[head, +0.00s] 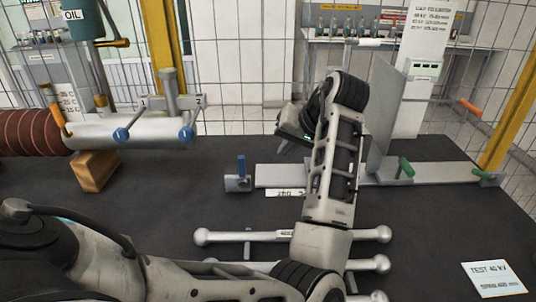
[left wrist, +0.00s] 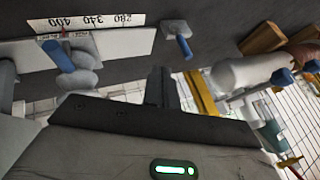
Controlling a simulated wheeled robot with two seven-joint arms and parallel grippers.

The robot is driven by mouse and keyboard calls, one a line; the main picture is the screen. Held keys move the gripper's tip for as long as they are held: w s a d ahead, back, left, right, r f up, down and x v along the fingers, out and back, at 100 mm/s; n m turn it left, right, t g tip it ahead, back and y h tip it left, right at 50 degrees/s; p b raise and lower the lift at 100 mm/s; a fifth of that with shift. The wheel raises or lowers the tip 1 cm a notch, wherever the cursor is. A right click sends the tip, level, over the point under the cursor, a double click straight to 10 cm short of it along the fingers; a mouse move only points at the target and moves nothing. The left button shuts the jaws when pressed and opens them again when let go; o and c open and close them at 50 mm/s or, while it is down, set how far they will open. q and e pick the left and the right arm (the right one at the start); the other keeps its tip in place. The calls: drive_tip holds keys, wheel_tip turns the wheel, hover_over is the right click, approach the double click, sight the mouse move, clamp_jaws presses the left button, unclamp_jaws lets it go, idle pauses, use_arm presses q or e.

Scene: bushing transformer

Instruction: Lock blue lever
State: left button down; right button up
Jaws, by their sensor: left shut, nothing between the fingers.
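A small blue lever (head: 241,165) stands upright on a bracket at the left end of a light metal rail (head: 280,174). In the left wrist view this lever (left wrist: 184,46) shows near the rail's end. A second blue lever (left wrist: 57,55) sits on a rounded grey block along the rail in that view; my arm seems to hide it in the head view. My left gripper (head: 292,132) is shut and empty, above and behind the rail, right of the end lever. Its fingers (left wrist: 160,87) show dark and closed, apart from both levers. My right gripper is not in view.
A grey cylinder (head: 140,132) with blue knobs rests near a wooden block (head: 95,170) on the left. A flat upright plate (head: 384,115) and green handles (head: 406,167) stand on the right. Metal rods (head: 225,236) and a test card (head: 493,278) lie in front.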

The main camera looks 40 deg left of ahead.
use_arm(q)
drive_tip(key=p, duration=0.1)
approach(242, 172)
drive_tip(key=w+f, duration=0.4)
drive_tip(key=shift+s+a+f+p, duration=0.1)
drive_tip(key=shift+s+a+p, duration=0.25)
drive_tip(key=shift+a, duration=0.4)
drive_tip(key=shift+s+a+f+p, duration=0.15)
drive_tip(key=shift+s+a, duration=0.25)
drive_tip(key=shift+a, duration=0.4)
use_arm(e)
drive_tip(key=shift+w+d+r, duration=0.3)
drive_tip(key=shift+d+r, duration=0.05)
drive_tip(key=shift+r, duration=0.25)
use_arm(q)
drive_tip(key=shift+w+r, duration=0.1)
drive_tip(key=shift+r, duration=0.05)
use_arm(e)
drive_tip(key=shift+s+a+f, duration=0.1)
